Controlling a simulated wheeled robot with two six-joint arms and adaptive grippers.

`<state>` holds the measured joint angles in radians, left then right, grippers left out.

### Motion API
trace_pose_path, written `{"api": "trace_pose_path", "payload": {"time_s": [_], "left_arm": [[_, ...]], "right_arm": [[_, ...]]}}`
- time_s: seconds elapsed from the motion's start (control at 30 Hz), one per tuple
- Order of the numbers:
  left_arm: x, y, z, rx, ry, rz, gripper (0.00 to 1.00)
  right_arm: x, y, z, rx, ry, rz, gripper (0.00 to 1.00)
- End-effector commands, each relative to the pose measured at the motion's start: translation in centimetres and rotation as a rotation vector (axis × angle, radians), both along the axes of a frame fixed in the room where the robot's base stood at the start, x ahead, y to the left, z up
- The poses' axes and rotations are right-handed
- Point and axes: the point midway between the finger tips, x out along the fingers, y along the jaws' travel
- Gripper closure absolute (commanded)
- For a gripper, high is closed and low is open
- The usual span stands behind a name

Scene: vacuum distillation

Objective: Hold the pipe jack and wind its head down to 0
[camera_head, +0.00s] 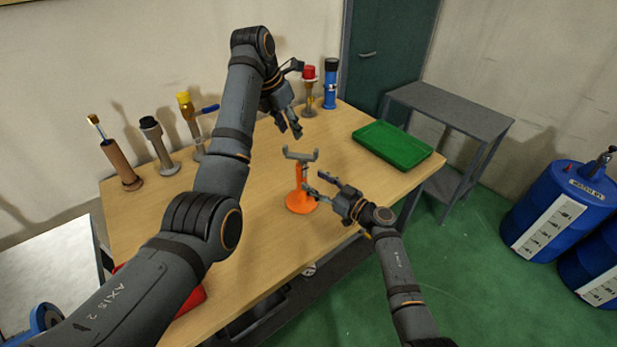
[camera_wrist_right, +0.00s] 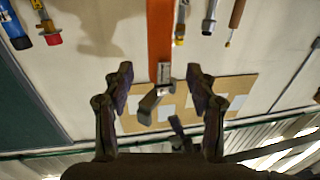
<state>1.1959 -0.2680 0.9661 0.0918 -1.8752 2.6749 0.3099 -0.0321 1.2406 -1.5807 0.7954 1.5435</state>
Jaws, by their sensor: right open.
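The pipe jack (camera_head: 299,187) stands upright on the wooden table, with an orange base and column and a grey forked head on top. My right gripper (camera_head: 313,183) is open at the right side of the jack's column. In the right wrist view the jack's orange column (camera_wrist_right: 160,45) and grey head show between the two spread fingers (camera_wrist_right: 160,78), which do not visibly touch it. My left gripper (camera_head: 290,132) hangs above and behind the jack's head, apart from it, with its fingertips parted and nothing between them.
Several upright tools stand along the table's back edge, including a red-topped one (camera_head: 310,90) and a blue one (camera_head: 330,85) behind my left gripper. A green tray (camera_head: 392,146) lies at the right. A red object (camera_head: 190,302) is partly hidden by my left arm.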

Motion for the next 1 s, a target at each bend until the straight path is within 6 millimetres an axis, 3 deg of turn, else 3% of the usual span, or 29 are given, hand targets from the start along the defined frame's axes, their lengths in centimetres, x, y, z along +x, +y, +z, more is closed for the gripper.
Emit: {"api": "trace_pose_path", "payload": {"time_s": [0.3,0.67,1.0], "left_arm": [[0.0,0.0,0.0,0.000,0.000,0.000,0.62],[0.0,0.0,0.0,0.000,0.000,0.000,0.62],[0.0,0.0,0.0,0.000,0.000,0.000,0.62]], "right_arm": [[3.7,3.9,0.0,0.000,0.000,0.000,0.43],[4.3,4.4,0.0,-0.001,-0.001,-0.001,0.43],[4.3,4.4,0.0,-0.002,-0.001,-0.001,0.86]]}}
